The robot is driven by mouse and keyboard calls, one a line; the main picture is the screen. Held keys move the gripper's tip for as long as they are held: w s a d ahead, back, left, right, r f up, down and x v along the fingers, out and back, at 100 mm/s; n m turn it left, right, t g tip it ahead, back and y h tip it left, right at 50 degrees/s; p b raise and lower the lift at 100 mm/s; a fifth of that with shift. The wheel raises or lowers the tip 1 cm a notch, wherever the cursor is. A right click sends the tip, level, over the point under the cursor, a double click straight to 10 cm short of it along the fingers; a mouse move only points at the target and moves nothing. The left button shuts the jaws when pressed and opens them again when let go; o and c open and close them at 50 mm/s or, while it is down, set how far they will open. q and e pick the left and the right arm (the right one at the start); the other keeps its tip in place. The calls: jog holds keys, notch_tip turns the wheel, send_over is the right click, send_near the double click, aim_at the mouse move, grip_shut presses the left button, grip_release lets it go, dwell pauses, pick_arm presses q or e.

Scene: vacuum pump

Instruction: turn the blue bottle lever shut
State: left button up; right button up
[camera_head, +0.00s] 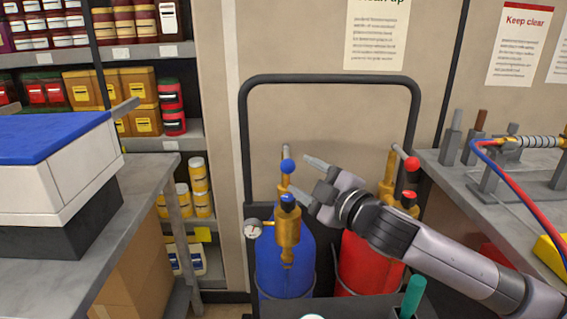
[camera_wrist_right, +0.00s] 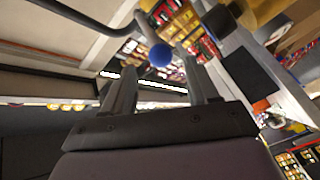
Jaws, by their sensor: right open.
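The blue bottle (camera_head: 284,268) stands upright on the left of a cart, with a brass valve (camera_head: 287,232) on top. A blue ball knob (camera_head: 287,166), apparently the lever's end, sits high on the brass fitting, above a second, darker blue knob (camera_head: 288,200). My right gripper (camera_head: 301,175) is open just right of the ball, its fingers pointing left toward it. In the right wrist view the ball (camera_wrist_right: 160,55) shows in line with the gap between the open fingers (camera_wrist_right: 161,72); I cannot tell whether they touch it. My left gripper is not in view.
The red bottle (camera_head: 367,265) with red knobs stands right of the blue one, partly behind my right arm. A gauge (camera_head: 253,229) sits left of the valve. The black cart frame (camera_head: 330,79) arches behind. Benches flank the cart, the right one (camera_head: 443,172) carrying hoses.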

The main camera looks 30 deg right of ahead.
aim_at(293, 168)
jog(key=shift+w+r, duration=0.1)
jog(key=shift+w, duration=0.35)
jog(key=w+p, duration=0.1)
jog(key=w, duration=0.2)
jog(key=shift+w+a, duration=0.1)
jog(key=shift+w, duration=1.15)
grip_shut()
jog(key=shift+a, duration=0.1)
